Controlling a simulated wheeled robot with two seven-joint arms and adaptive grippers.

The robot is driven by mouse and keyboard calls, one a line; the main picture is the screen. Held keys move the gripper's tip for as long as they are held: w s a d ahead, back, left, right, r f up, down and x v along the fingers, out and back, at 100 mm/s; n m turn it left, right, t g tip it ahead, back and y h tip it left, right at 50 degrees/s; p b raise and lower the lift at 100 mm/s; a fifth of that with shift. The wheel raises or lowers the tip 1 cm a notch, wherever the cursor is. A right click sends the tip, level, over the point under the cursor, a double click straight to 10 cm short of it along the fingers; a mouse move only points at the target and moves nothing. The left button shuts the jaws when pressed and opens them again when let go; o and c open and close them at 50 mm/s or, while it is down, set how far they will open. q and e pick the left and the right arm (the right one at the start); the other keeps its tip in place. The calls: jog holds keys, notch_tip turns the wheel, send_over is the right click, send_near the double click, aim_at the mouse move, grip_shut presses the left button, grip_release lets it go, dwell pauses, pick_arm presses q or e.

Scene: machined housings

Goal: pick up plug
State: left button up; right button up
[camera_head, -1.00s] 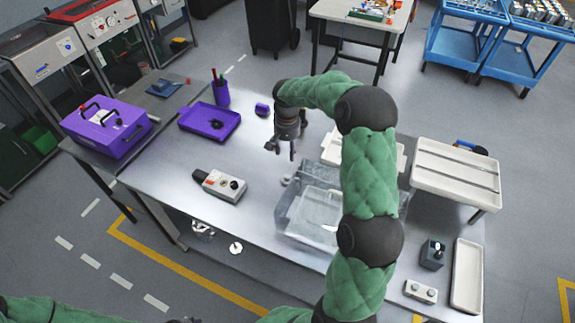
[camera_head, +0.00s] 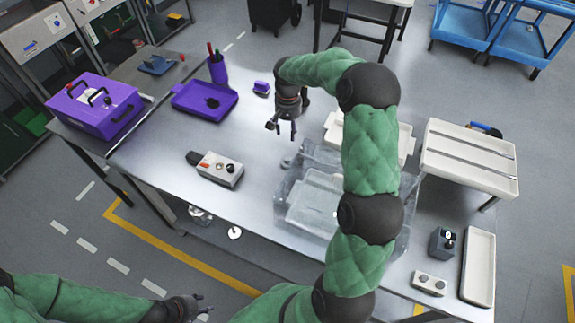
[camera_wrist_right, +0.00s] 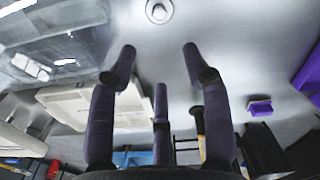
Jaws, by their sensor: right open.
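A small round grey metal piece, which looks like the plug (camera_head: 287,162), lies on the bench just left of the clear bin. In the right wrist view the plug (camera_wrist_right: 159,11) is at the top edge, partly cut off, beyond the fingertips. My right gripper (camera_head: 281,128) hangs above the bench, on the far side of the plug and apart from it. Its fingers (camera_wrist_right: 160,62) are spread and empty in the right wrist view. My left gripper (camera_head: 190,305) is at the bottom of the head view, off the bench; its fingers are too small to read.
The clear bin (camera_head: 285,205) stands right of the plug, partly behind my right arm. A grey control box (camera_head: 220,170) lies to the left. A purple tray (camera_head: 190,100), a small purple block (camera_head: 261,88) and a white rack (camera_head: 468,160) are farther off. Bench around the plug's left is clear.

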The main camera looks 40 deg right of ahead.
jog(key=b, duration=0.4)
send_over(287, 159)
notch_tip(287, 159, down, 5)
jog(key=f, duration=0.5)
jog(key=shift+d+f+b, duration=0.1)
jog(key=shift+d+b, duration=0.15)
jog(key=shift+b, duration=0.1)
notch_tip(287, 159, down, 5)
jog(key=shift+a+f+b, duration=0.1)
jog(key=shift+a+b, duration=0.05)
jog(key=shift+b, duration=0.5)
grip_shut()
